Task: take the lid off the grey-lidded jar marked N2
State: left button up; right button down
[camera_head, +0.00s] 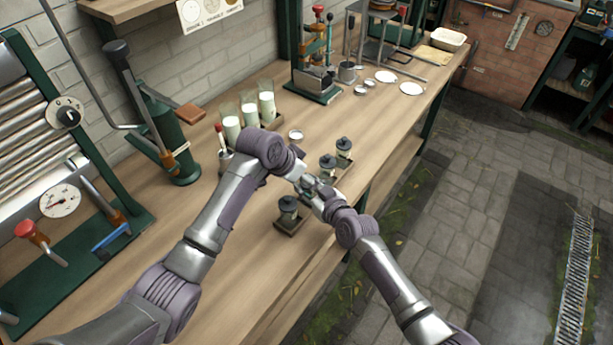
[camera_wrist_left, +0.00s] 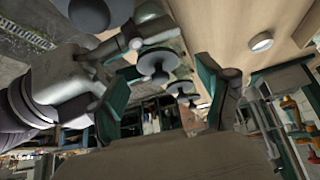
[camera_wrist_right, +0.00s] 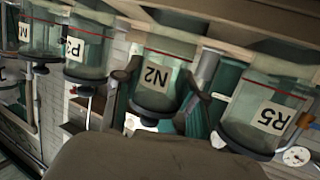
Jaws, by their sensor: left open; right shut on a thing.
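The jar marked N2 (camera_wrist_right: 160,75) fills the middle of the right wrist view, which shows the jars upside down. My right gripper (camera_wrist_right: 162,90) has one finger on each side of its glass and is shut on it. In the head view both grippers meet over this jar and hide most of it. My left gripper (camera_head: 314,184) is open. In the left wrist view its two fingers (camera_wrist_left: 160,100) stand apart, with a grey knobbed lid (camera_wrist_left: 155,62), seemingly that of N2, in the gap between and beyond them. I cannot tell whether they touch it.
Jar R5 (camera_wrist_right: 262,112) and jar P3 (camera_wrist_right: 88,48) stand on either side, close to N2. In the head view, R5 (camera_head: 289,208) is nearer me and P3 (camera_head: 328,166) farther. Milk glasses (camera_head: 250,110) and a small round dish (camera_head: 296,135) stand behind. Bench (camera_head: 200,260) is clear in front.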

pick_arm(q)
jog(key=shift+w+d+f, duration=0.25)
jog(key=shift+f, duration=0.3)
jog(key=c, duration=1.4)
jog(key=shift+r, duration=0.1)
jog(key=shift+r, duration=1.05)
jog(key=shift+r, duration=2)
pick_arm(e)
jog(key=c, duration=0.6)
grip_release()
